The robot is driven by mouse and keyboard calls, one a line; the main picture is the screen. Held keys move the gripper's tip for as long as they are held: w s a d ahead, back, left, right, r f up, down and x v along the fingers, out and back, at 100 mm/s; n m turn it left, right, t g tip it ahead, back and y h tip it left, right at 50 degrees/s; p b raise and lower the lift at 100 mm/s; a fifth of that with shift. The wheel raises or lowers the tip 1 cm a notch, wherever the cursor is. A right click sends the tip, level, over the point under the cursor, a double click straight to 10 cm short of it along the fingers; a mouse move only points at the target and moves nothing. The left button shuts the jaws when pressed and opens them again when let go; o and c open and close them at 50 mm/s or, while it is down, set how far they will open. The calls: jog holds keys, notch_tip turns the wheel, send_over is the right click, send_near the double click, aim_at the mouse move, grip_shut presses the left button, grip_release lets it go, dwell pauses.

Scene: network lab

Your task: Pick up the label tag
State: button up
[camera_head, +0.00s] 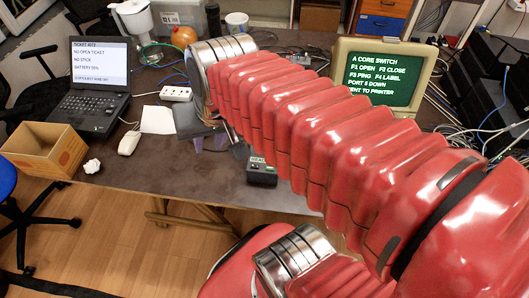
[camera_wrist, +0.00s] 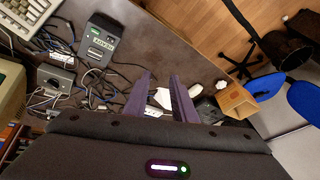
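I cannot make out the label tag for certain in either view. A small dark device with a lit READY display (camera_wrist: 103,40) sits on the table at upper left in the wrist view; a pale patch on its face may be a label. The same device shows at the table's front edge in the head view (camera_head: 262,172). My gripper (camera_wrist: 162,84) is open in the wrist view, its two purple fingers apart with nothing held between them. It is to the right of the device in that view.
A laptop (camera_head: 92,88), white mouse (camera_head: 129,143), paper sheet (camera_head: 157,120) and power strip (camera_head: 176,94) lie on the left of the table. A cardboard box (camera_head: 45,150) stands at far left. A green-screen monitor (camera_head: 383,75) and loose cables are on the right.

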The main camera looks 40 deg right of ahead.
jog(key=s+d+f+m+y, duration=0.1)
jog(key=d+f+m, duration=0.3)
jog(key=d+m, duration=0.7)
jog(key=s+d+f+m+y, duration=0.1)
jog(key=d+f+m, duration=0.3)
jog(key=d+m, duration=0.8)
jog(key=shift+s+d+f+g+y, duration=0.25)
jog(key=shift+s+f+g+y, duration=0.15)
jog(key=shift+x, duration=4.35)
jog(key=shift+x, duration=2.6)
jog(key=shift+w+a+r, duration=0.1)
jog(key=shift+w+a, duration=0.05)
